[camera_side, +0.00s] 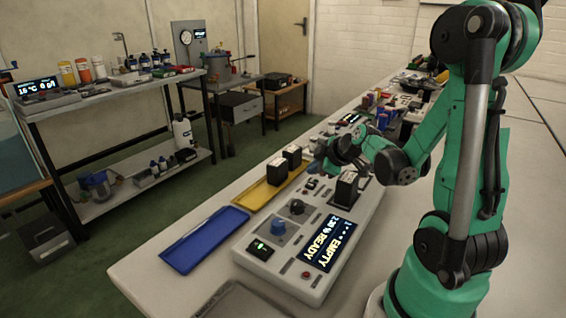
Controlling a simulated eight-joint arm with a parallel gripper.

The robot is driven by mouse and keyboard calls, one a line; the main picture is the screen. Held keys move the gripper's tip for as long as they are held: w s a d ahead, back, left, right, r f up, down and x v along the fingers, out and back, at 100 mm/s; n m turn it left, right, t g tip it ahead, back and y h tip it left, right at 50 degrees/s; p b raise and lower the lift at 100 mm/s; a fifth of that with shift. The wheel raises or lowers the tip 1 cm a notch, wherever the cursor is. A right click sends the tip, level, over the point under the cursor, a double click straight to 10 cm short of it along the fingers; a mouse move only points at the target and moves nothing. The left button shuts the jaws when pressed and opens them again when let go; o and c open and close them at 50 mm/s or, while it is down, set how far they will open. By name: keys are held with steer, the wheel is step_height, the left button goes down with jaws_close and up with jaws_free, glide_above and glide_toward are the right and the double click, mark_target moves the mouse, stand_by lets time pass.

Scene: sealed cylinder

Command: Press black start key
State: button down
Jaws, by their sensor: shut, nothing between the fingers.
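A pale grey console (262,285) stands on the table, with a lit display (328,243) that reads "EMPTY" and "READY". Which dark part is the black start key is too small to tell. My gripper (317,168) is shut and empty, over the console's far end. Its fingertips are small and partly blurred; I cannot tell whether they touch anything.
A blue tray (204,240) lies empty left of the console. A yellow tray (255,195) behind it bears two black blocks (277,171). More clutter fills the table's far end. A grey tray edge (240,300) shows in front. A shelf (110,97) stands apart at left.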

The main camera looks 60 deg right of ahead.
steer(key=shift+r, duration=1.85)
steer(key=s+a+r+m+g+y, duration=0.1)
steer(key=a+m, duration=0.1)
steer(key=a, duration=0.8)
steer(key=s+a+r+m+y, duration=0.1)
steer(key=a+m, duration=0.2)
steer(key=a, duration=0.7)
steer(key=shift+a+r+g+y, duration=0.2)
steer(key=shift+r+g+y, duration=0.15)
steer(key=shift+g+y, duration=0.05)
step_height(320, 180, up, 5)
steer(key=n+g, duration=0.7)
steer(key=n, duration=1.1)
glide_above(314, 186)
steer(key=w, duration=0.1)
steer(key=shift+d, duration=0.1)
